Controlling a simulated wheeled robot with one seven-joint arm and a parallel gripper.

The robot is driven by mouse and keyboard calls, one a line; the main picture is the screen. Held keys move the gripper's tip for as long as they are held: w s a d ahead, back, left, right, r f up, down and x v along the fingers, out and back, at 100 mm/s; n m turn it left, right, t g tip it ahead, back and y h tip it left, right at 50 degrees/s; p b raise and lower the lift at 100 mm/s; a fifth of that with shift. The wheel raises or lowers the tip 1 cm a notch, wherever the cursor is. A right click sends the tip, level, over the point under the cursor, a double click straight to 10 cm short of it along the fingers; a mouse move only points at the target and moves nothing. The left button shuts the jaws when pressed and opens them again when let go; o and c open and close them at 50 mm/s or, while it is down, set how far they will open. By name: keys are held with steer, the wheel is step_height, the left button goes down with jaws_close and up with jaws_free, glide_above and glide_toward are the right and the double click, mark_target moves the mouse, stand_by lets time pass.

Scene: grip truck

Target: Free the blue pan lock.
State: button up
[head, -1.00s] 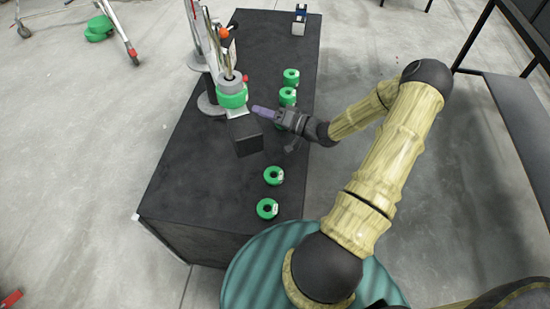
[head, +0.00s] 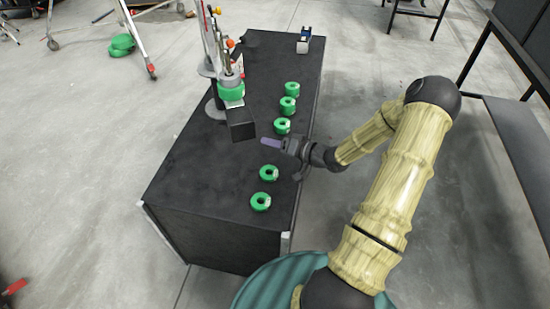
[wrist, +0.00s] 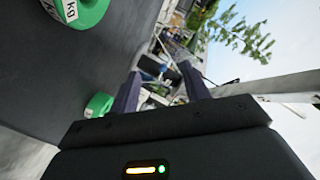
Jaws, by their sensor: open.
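I cannot make out a blue pan lock for certain.
Several green rings (head: 270,172) lie along the right side of the black table (head: 200,165). A rod stand with a green weight (head: 231,92), an orange knob and a red knob rises at the table's left. The table's near left top is clear.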

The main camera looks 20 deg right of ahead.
steer(key=shift+a+f+n+g+h, duration=0.4)
steer(key=shift+a+f+g+h, duration=0.05)
steer(key=shift+a+g+h, duration=0.25)
steer(key=shift+s+a+f+n+g+h, duration=0.1)
steer(key=shift+s+a+n+g+h, duration=0.05)
steer(key=shift+g+h, duration=0.25)
steer(key=shift+s+a+f+n+g+h, duration=0.15)
steer(key=shift+g+h, duration=0.15)
steer(key=shift+h, duration=0.2)
steer(key=shift+s+r+n+g+h, duration=0.2)
steer(key=shift+s+g+h, duration=0.25)
steer(key=shift+h, duration=0.2)
steer(key=shift+s+r+n+g+h, duration=0.2)
steer(key=shift+s+g+h, duration=0.25)
steer(key=shift+h, duration=0.2)
steer(key=shift+c, duration=0.3)
